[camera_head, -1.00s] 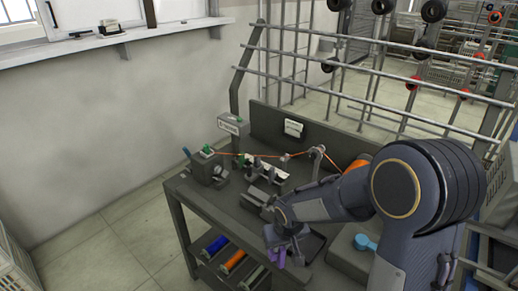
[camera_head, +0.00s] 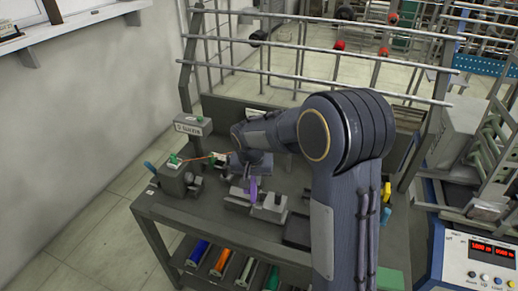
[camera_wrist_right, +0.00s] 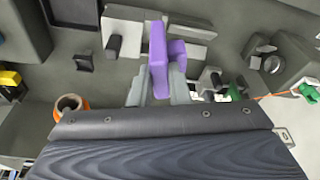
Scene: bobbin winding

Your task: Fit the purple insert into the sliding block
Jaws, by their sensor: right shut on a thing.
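The purple insert (camera_head: 253,188) is upright over a grey block fixture on the bench. My right gripper (camera_wrist_right: 160,88) is shut on the insert, which also shows in the right wrist view (camera_wrist_right: 157,60). The sliding block appears to be part of that grey fixture (camera_head: 238,203), just below the insert. The fixture's pale blocks lie beyond the fingertips in the right wrist view (camera_wrist_right: 190,50). I cannot tell whether the insert touches the block. My right arm covers the area behind it. My left gripper is out of view.
The winding device (camera_head: 178,182) with an orange thread stands at the bench's left end. A labelled post (camera_head: 190,126) rises behind it. Coloured rolls (camera_head: 222,262) lie on the lower shelf. A dark tray (camera_head: 298,230) is right of the fixture. A metal rack stands behind.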

